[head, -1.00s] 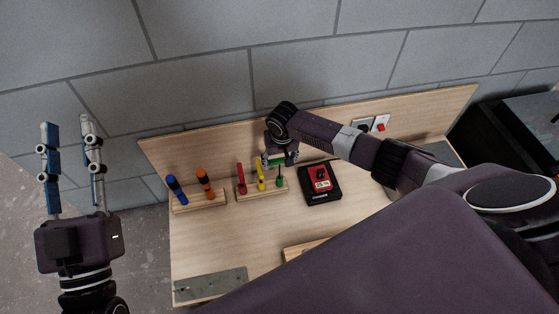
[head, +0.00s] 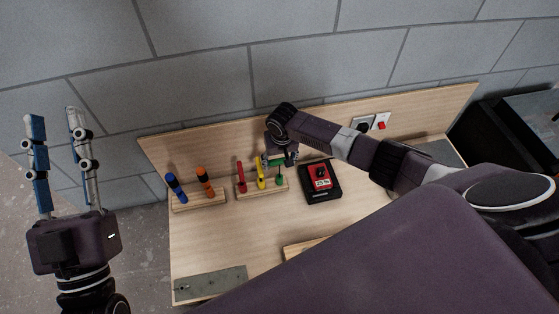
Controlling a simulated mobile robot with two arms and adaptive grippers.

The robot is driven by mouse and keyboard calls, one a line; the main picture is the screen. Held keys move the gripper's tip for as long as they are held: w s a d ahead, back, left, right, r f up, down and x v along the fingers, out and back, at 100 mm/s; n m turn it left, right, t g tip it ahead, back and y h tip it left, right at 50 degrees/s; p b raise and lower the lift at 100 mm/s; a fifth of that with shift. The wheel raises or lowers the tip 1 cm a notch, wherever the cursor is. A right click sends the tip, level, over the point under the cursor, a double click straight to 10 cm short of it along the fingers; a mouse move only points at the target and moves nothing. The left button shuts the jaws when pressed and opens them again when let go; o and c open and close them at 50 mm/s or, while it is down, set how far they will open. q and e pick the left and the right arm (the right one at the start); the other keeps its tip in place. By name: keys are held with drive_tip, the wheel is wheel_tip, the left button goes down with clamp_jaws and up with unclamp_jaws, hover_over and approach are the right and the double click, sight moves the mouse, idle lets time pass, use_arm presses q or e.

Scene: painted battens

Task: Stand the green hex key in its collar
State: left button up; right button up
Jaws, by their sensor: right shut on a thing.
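The green hex key (head: 279,180) is upright at the right end of the middle wooden batten (head: 250,194), beside the yellow key (head: 261,174) and the red key (head: 241,177). My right gripper (head: 279,162) is shut on its upper part. The gripper hides the key's top. The key's foot is at the batten; the collar is too small to make out, so I cannot tell if it is fully seated. My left gripper (head: 52,125) is open and empty, off the table at the far left, fingers pointing up.
A second batten (head: 199,202) at left holds a blue-handled tool (head: 176,188) and an orange-handled tool (head: 205,181). A black and red meter (head: 320,182) lies right of the middle batten. A grey metal plate (head: 210,285) lies at the front left. The table's middle is clear.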

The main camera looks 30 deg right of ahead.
use_arm(q)
drive_tip(key=shift+s+r+t, duration=0.25)
drive_tip(key=shift+r+t, duration=0.05)
drive_tip(key=shift+r, duration=0.1)
use_arm(e)
drive_tip(key=shift+f, duration=0.2)
drive_tip(key=shift+f, duration=0.15)
idle(0.3)
drive_tip(key=shift+f, duration=0.3)
use_arm(q)
drive_tip(key=shift+s+r+t, duration=0.3)
drive_tip(key=shift+s+r, duration=0.15)
drive_tip(key=shift+r, duration=0.1)
use_arm(e)
drive_tip(key=shift+f, duration=0.1)
